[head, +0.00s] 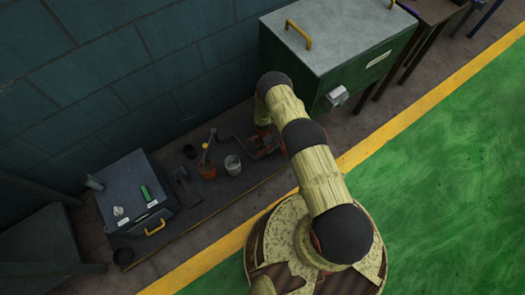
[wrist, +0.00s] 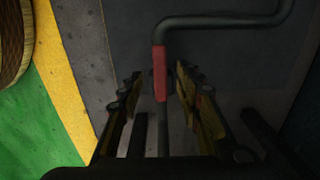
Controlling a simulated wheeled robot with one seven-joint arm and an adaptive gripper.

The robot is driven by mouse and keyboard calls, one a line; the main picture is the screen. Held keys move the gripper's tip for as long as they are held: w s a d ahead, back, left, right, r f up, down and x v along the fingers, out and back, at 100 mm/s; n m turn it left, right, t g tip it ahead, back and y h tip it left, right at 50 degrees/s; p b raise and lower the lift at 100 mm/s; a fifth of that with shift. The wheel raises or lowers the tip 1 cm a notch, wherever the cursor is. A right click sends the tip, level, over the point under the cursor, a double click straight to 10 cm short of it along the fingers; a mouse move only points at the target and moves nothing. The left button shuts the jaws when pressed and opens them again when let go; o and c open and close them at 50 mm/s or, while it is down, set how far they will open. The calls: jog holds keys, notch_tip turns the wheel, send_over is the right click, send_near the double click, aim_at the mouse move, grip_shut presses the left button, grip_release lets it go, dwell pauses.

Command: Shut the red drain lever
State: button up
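In the wrist view a red grip (wrist: 160,74), which looks like part of the red drain lever, sits on a grey bent rod (wrist: 215,21). The rod runs up from the grip and bends right. My gripper (wrist: 158,85) is open, one finger on each side of the grip, with a gap visible on both sides. I cannot tell how far below the fingertips the grip lies. In the head view my gripper is mostly hidden behind my arm, beside the green cabinet. Red parts (head: 265,140) and a grey bent rod (head: 235,141) show there.
The green cabinet (head: 345,80) stands close to the right of my arm. An orange pot (head: 207,171) and a light can (head: 232,163) stand on the dark mat. A grey box (head: 130,180) stands at the left. The wall is behind; green floor (head: 450,180) is clear.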

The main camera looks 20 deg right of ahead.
aim_at(262, 151)
jog(key=shift+f+b, duration=0.65)
jog(key=shift+f, duration=1.35)
jog(key=shift+c, duration=0.2)
jog(key=c, duration=0.7)
grip_shut()
